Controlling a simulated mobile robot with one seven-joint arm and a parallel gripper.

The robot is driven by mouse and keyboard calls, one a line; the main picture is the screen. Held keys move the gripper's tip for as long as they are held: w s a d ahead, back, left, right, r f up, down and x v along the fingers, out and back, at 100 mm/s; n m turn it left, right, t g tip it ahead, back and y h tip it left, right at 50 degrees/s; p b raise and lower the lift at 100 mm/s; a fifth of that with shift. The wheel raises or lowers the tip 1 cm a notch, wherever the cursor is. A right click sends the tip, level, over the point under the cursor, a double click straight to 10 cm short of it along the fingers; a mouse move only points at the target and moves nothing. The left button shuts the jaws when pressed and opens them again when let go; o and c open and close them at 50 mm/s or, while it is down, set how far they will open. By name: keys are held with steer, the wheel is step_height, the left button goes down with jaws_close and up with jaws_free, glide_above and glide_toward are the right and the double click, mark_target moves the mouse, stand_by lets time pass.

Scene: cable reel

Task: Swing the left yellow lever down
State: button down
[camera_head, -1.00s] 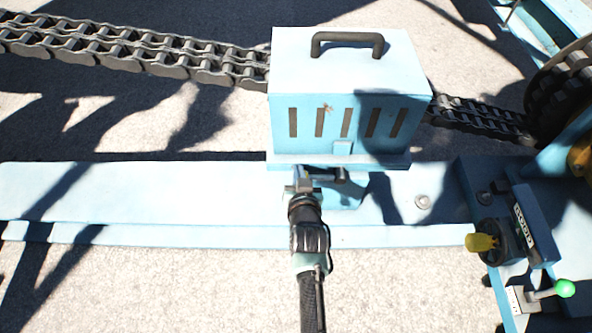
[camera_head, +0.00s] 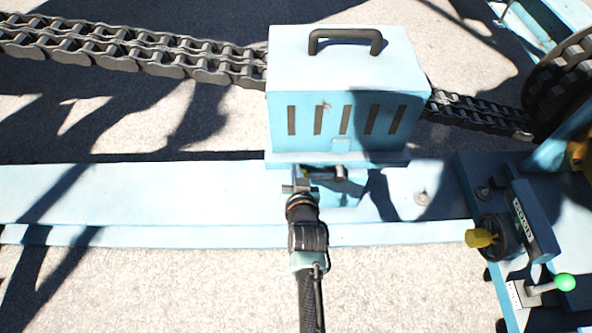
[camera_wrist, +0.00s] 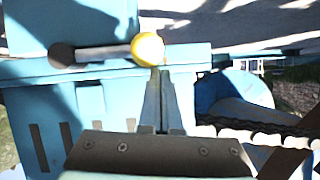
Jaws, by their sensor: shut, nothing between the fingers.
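In the wrist view a lever with a round yellow knob (camera_wrist: 148,48) sticks out sideways on a grey rod from a dark round pivot in light-blue metal. My gripper (camera_wrist: 162,72) is shut and empty, its fingertips right beside the knob's lower edge in that picture. I cannot tell whether they touch it. In the head view my gripper (camera_head: 308,178) is at the front foot of the blue slotted box (camera_head: 345,95); the yellow knob is hidden there.
A heavy chain (camera_head: 130,55) runs behind and through the box. At the right stand a control block with another yellow knob (camera_head: 480,238) and a green-tipped lever (camera_head: 564,282). The pale blue beam (camera_head: 150,190) is bare to the left.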

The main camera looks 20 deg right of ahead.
steer(key=s+a+r+p, duration=0.4)
steer(key=s+r+p, duration=0.3)
steer(key=r, duration=0.1)
steer(key=shift+s, duration=0.25)
steer(key=shift+f, duration=0.1)
stand_by(0.4)
